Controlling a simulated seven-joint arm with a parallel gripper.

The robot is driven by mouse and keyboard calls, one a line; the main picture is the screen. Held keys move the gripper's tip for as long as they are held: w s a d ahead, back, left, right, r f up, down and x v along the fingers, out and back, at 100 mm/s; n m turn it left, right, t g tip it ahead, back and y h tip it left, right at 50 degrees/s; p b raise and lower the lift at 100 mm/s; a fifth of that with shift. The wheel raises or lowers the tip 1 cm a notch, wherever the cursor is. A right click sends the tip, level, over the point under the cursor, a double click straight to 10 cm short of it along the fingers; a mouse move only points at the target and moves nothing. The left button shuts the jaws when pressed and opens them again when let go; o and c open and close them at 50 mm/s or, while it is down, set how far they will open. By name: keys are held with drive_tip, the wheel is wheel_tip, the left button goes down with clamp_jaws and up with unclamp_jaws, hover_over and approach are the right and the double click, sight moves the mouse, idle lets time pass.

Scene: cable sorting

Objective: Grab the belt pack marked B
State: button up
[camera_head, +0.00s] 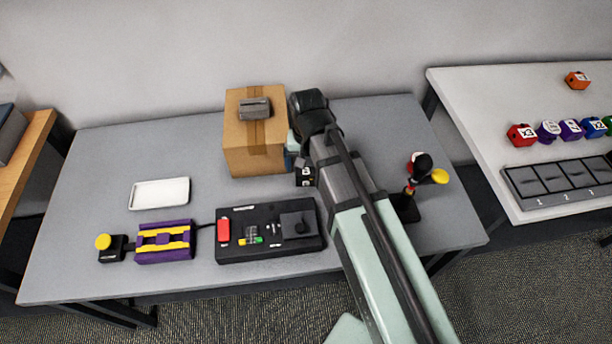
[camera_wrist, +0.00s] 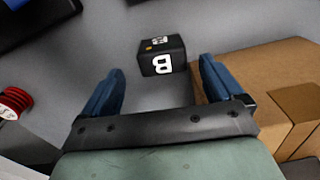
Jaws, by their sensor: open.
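The belt pack marked B (camera_wrist: 162,56) is a small black box with a white letter B on its side. In the wrist view it stands on the grey table, ahead of my gripper and between the lines of its two fingers. In the head view the belt pack (camera_head: 305,173) shows partly, just right of the cardboard box, with my arm covering some of it. My gripper (camera_wrist: 160,85) has two blue fingers spread apart with nothing between them. In the head view the fingers are mostly hidden behind my wrist.
A cardboard box (camera_head: 242,135) with a grey device (camera_head: 255,108) on top stands close beside the gripper. A black control panel (camera_head: 262,252), a purple and yellow unit (camera_head: 150,254) and a white tray (camera_head: 160,193) lie left. A black stand (camera_head: 405,208) is right.

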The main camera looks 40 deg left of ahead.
sight(306, 171)
drive_tip(key=shift+s+a+f, duration=0.1)
drive_tip(key=shift+f, duration=2.85)
drive_tip(key=shift+c, duration=0.3)
drive_tip(key=c, duration=1.1)
